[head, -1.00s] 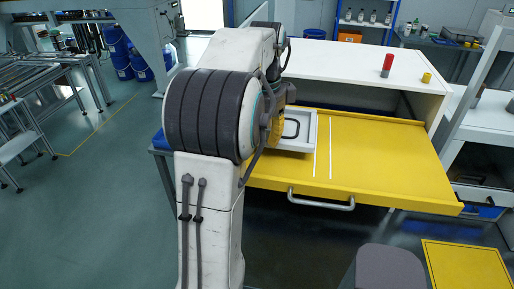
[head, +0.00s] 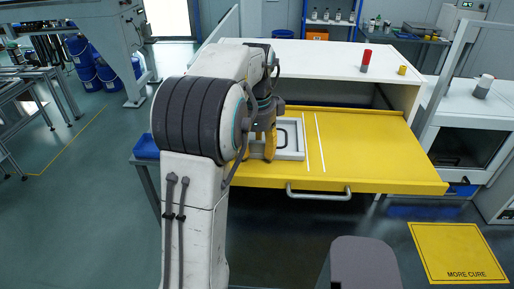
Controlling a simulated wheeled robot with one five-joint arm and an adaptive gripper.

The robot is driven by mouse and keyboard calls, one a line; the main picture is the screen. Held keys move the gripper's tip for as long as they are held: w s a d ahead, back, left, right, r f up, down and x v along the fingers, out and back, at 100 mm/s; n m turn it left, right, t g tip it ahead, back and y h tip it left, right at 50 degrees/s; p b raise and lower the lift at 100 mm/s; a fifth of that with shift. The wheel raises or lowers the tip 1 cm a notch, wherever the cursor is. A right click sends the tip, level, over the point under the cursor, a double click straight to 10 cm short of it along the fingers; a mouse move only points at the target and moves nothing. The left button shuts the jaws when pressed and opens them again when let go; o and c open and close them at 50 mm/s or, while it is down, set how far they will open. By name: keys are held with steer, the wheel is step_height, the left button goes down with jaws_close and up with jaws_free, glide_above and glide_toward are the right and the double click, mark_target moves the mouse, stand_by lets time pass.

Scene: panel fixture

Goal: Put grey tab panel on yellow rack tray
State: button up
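The yellow rack tray (head: 375,152) is pulled out below a white cabinet top, with a metal handle on its front edge and two white lines across it. A light grey square panel or frame (head: 297,152) with a dark rounded outline inside lies at the tray's left part. I take it for the grey tab panel, but its left side is hidden by my gripper. My gripper (head: 264,145) points down at the panel's left side, its yellow fingers overlapping it in the picture. Whether the fingers touch or hold it is not clear.
A red and grey cylinder (head: 366,60) and a small yellow cylinder (head: 402,70) stand on the white cabinet top (head: 310,62). A blue bin (head: 146,146) sits left of the tray. The tray right of the white lines is bare. A yellow floor plate (head: 458,252) lies at lower right.

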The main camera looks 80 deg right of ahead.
step_height(320, 180, up, 12)
steer(key=b, duration=0.2)
steer(key=shift+a, duration=0.4)
stand_by(0.6)
